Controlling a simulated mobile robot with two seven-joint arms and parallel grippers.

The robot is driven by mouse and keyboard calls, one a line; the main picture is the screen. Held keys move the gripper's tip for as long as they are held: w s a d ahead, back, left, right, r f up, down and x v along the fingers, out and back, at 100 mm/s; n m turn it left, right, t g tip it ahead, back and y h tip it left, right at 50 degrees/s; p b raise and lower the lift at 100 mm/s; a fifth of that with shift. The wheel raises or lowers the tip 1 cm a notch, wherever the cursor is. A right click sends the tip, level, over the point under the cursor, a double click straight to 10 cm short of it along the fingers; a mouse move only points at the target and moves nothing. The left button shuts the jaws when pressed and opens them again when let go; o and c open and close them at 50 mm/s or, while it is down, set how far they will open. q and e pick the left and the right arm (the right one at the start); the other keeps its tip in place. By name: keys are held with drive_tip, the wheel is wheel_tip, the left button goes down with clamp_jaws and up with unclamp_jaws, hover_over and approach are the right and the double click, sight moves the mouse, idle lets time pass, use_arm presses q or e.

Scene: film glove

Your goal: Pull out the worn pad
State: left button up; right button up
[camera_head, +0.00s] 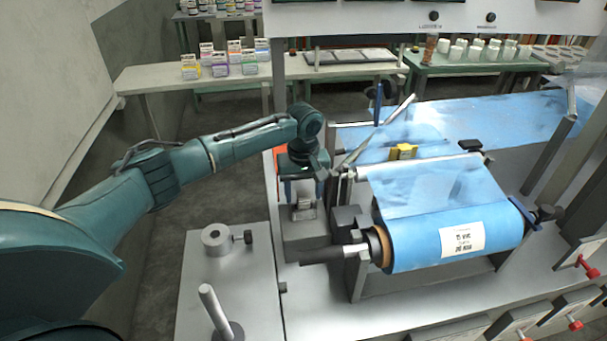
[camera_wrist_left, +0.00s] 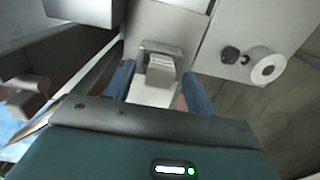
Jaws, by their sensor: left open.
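My left gripper (camera_head: 303,197) points down over a small metal holder at the left end of the film machine. In the left wrist view its two blue fingers (camera_wrist_left: 159,76) are open, one on each side of a pale block (camera_wrist_left: 152,92), which looks like the worn pad. The block sits at a grey metal bracket (camera_wrist_left: 161,52). I cannot tell whether the fingers touch it. In the head view a small grey piece (camera_head: 304,211) shows below the gripper; the pad itself is hard to make out there. My right gripper is not in view.
A blue film roll (camera_head: 455,243) with a white label lies on a shaft to the right. A metal side plate (camera_head: 232,280) at the front left carries a ring (camera_head: 215,236) and an upright rod (camera_head: 214,310). A yellow block (camera_head: 403,152) stands behind the roll.

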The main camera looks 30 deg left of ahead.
sight(303, 193)
use_arm(q)
drive_tip(key=shift+f, duration=0.9)
drive_tip(key=c, duration=1.1)
drive_tip(key=shift+r+p, duration=0.45)
drive_tip(key=shift+p, duration=0.5)
drive_tip(key=shift+r, duration=0.1)
drive_tip(key=shift+r+p, duration=1.25)
drive_tip(key=shift+p, duration=0.4)
drive_tip(key=shift+r+p, duration=0.55)
drive_tip(key=shift+r, duration=0.55)
